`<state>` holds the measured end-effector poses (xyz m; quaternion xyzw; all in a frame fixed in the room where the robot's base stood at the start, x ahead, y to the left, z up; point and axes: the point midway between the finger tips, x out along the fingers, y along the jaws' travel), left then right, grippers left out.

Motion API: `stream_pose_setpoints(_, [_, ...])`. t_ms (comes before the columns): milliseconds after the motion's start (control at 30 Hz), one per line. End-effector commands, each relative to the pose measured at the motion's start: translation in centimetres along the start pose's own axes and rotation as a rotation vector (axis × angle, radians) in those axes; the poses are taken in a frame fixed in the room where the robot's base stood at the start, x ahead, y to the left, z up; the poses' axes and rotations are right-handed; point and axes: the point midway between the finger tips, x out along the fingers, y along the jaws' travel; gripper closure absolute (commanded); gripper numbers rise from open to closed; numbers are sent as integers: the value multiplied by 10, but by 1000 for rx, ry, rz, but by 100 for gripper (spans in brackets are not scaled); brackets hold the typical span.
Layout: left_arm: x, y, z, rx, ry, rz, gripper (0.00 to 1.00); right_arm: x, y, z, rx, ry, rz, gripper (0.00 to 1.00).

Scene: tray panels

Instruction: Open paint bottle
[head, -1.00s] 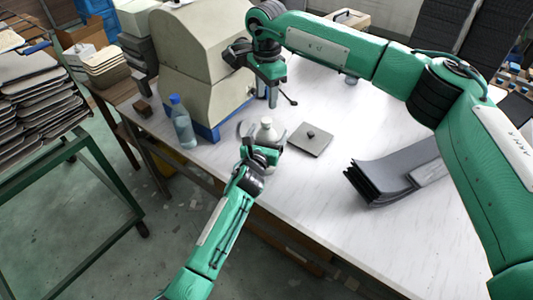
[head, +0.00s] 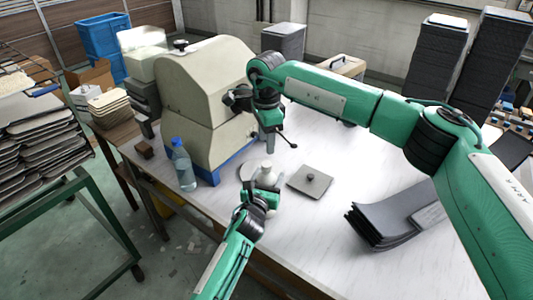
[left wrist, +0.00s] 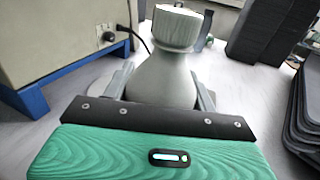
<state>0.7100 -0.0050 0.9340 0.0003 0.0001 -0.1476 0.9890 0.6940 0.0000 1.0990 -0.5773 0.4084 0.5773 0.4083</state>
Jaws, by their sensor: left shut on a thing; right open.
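The paint bottle (head: 267,172) is white with a narrow neck and a pale cap. It stands upright near the table's front-left edge. In the left wrist view the bottle (left wrist: 162,80) rises between my fingers, with its ribbed cap (left wrist: 177,28) on top. My left gripper (head: 262,190) is shut on the bottle's body from the near side; its fingers also show in the left wrist view (left wrist: 160,100). My right gripper (head: 271,140) is open, points down and hangs in the picture just above the bottle, apart from the cap.
A clear water bottle with a blue cap (head: 183,165) stands left of the paint bottle. A beige machine on a blue base (head: 205,110) is behind it. A square grey plate with a knob (head: 310,181) lies right. Dark curved panels (head: 385,215) lie further right. White tabletop between is clear.

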Motion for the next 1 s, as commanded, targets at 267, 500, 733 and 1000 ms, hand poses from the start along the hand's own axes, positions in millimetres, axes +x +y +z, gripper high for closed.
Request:
stream_pose_setpoints(267, [0, 0, 0, 0, 1, 0, 100, 0, 0, 1, 435, -1, 0, 55])
stream_pose_setpoints(500, [0, 0, 0, 1, 1, 0, 100, 0, 0, 1, 818, 0, 0, 55])
stream_pose_setpoints(733, [0, 0, 0, 1, 1, 0, 100, 0, 0, 1, 1185, 0, 1, 55])
stream_pose_setpoints(1000, [0, 0, 0, 1, 1, 0, 100, 0, 0, 2, 1616, -1, -1, 55])
